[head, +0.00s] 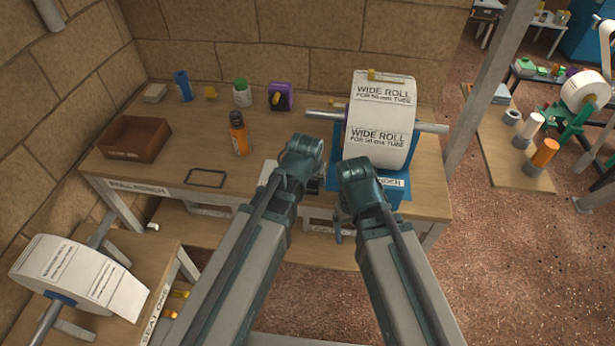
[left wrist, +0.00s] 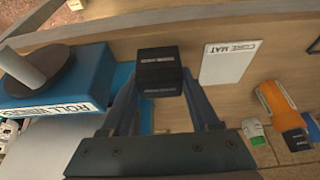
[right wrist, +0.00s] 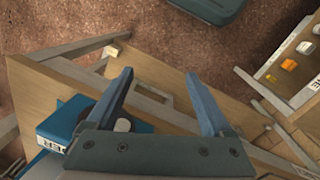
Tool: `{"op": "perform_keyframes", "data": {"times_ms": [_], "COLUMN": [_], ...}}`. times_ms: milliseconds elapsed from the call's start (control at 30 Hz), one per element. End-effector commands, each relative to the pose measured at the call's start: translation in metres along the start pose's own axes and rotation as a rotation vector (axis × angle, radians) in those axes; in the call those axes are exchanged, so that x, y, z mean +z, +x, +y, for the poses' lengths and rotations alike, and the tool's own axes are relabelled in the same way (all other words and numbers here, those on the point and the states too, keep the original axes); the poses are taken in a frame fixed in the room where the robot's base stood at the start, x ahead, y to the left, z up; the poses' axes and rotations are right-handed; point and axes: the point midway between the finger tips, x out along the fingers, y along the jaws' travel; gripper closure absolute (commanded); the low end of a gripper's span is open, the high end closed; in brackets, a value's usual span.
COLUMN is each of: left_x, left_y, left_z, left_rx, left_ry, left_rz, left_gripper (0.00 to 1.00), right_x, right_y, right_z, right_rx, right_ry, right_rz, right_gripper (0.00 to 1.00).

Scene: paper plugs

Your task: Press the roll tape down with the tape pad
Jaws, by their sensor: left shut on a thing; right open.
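A wide white paper roll (head: 380,135), printed WIDE ROLL, sits on a horizontal bar in a blue stand (head: 345,190) at the bench's right end. A small yellow piece (head: 385,76) lies on top of the roll; I cannot tell whether it is the roll tape. My left gripper (left wrist: 160,88) is shut on a black block with small white print, which looks like the tape pad (left wrist: 160,68), in front of the stand. In the head view my left fingertips and the block are hidden. My right gripper (right wrist: 158,75) is open and empty, at the front of the stand.
A white card marked CORE MAT (left wrist: 230,62) lies near the stand. Another paper roll (head: 75,275) is at lower left.

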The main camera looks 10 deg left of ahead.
Motion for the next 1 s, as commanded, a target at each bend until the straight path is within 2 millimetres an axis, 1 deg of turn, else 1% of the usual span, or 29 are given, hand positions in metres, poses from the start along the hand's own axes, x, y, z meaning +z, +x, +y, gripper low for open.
{"op": "perform_keyframes", "data": {"times_ms": [133,167,200,400,567,767,867,1000], "left_x": [0.0,0.0,0.0,0.0,0.0,-0.001,-0.003,-0.009], "left_y": [0.0,0.0,0.0,0.0,0.0,-0.003,-0.007,-0.021], "left_z": [0.0,0.0,0.0,0.0,0.0,0.0,0.0,0.0], "left_rx": [0.0,0.0,0.0,0.0,0.0,0.0,0.0,0.0], "left_ry": [0.0,0.0,0.0,0.0,0.0,0.0,0.0,0.0], "left_rz": [0.0,0.0,0.0,0.0,0.0,0.0,0.0,0.0], "left_gripper": [0.97,0.4,0.47,0.82,0.82,0.82,0.82,0.82], "right_x": [0.0,0.0,0.0,0.0,0.0,0.0,0.001,0.001], "right_y": [0.0,0.0,0.0,0.0,0.0,-0.003,-0.008,-0.022], "right_z": [0.0,0.0,0.0,0.0,0.0,0.0,0.001,0.002], "right_rx": [0.0,0.0,0.0,0.0,0.0,0.0,0.0,0.0], "right_ry": [0.0,0.0,0.0,0.0,0.0,0.0,0.0,0.001], "right_rz": [0.0,0.0,0.0,0.0,0.0,0.0,0.0,0.0], "right_gripper": [0.15,0.15,0.15,0.15,0.15,0.49,0.5,0.5]}}
